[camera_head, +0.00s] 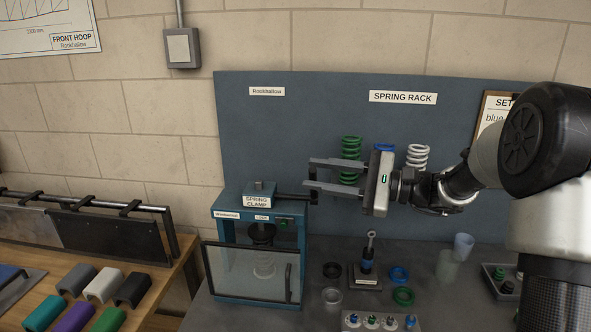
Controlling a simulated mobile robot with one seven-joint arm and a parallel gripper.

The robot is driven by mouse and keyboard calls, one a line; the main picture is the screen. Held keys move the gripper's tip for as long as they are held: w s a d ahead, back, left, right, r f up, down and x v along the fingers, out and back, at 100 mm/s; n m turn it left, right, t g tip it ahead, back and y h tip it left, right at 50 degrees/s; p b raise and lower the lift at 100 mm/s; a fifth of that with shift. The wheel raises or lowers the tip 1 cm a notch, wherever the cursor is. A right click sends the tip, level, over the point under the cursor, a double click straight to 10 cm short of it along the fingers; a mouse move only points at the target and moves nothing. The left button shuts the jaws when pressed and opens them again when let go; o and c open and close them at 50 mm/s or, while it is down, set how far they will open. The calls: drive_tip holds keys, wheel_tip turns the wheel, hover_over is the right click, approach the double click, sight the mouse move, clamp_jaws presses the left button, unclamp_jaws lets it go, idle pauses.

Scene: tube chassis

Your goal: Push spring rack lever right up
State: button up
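The SPRING RACK sign (403,97) is on the blue-grey back panel. Below it hang a green spring (351,148), a blue spring (384,148) partly hidden by my gripper, and a white spring (418,157). I cannot make out a lever on the rack itself. A black lever (293,197) sticks out to the right from the top of the SPRING CLAMP box (228,203), roughly level. My gripper (307,174) is open and empty, its fingers pointing left, one above the other. The lower finger is close to the lever's end; I cannot tell whether they touch.
The clamp box has a clear front door (247,274) with a spring behind it. On the bench stand a small post (368,255), several rings, a clear cup (463,246) and a grey tray (493,279). A wooden table (160,293) with coloured pieces is at left.

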drive_tip(key=x, duration=0.5)
drive_tip(key=shift+w+a, duration=0.1)
drive_tip(key=shift+a, duration=0.25)
clamp_jaws()
